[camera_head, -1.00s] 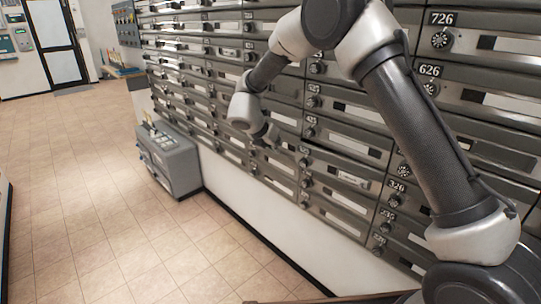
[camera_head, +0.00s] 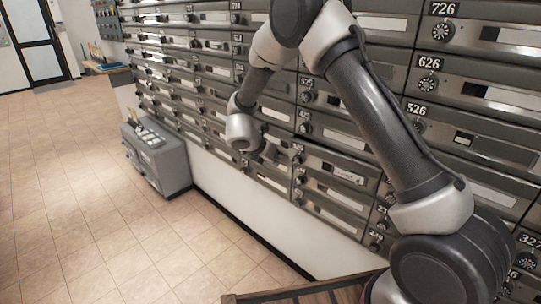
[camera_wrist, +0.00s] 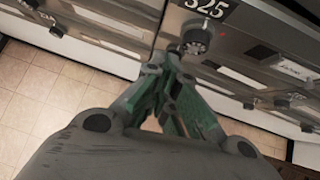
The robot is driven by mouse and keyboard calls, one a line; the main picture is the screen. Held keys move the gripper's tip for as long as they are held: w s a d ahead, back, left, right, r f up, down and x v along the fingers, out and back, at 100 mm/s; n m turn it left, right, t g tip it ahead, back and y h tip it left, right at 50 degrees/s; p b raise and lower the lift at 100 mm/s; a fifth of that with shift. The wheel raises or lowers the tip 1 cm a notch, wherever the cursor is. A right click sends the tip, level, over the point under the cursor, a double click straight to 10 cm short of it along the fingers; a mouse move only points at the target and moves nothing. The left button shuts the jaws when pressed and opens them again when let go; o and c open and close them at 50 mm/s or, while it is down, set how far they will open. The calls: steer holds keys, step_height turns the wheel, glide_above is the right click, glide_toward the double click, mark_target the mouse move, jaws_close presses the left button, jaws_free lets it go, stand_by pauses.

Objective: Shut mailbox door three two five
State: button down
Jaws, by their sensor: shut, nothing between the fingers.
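Mailbox door 325 is a dark grey panel with its number plate (camera_wrist: 205,6) at the top of the wrist view. Its round black dial (camera_wrist: 197,38) sits just below the number. In the wrist view I cannot tell whether this door stands slightly ajar or flush. My gripper (camera_wrist: 172,62) has green fingers drawn together and holds nothing. Its tips appear just below and left of the dial; contact cannot be judged. In the head view my gripper (camera_head: 271,156) is low in front of the mailbox wall, left of a door with a written card (camera_head: 346,174).
Rows of similar grey mailbox doors, such as 626 (camera_head: 428,82), fill the wall. A grey floor unit (camera_head: 158,158) stands at the left against the wall. A wooden edge (camera_head: 300,296) shows at the bottom. The tiled floor (camera_head: 60,210) is open at the left.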

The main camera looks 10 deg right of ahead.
mark_target(290, 151)
steer(key=shift+w+d+f, duration=0.4)
steer(key=shift+w+d, duration=0.3)
steer(key=shift+d, duration=0.05)
steer(key=shift+w+d+f, duration=0.35)
steer(key=shift+w+d, duration=0.35)
steer(key=shift+d, duration=0.1)
steer(key=shift+w+d+f, duration=0.4)
steer(key=shift+w+d, duration=0.3)
steer(key=shift+d, duration=0.05)
steer(key=shift+m+g+h, duration=0.4)
steer(key=shift+m, duration=0.3)
steer(key=w+d, duration=0.3)
steer(key=shift+w+d+r, duration=0.1)
steer(key=shift+w+d, duration=0.05)
steer(key=shift+w, duration=0.05)
steer(key=shift+d, duration=0.1)
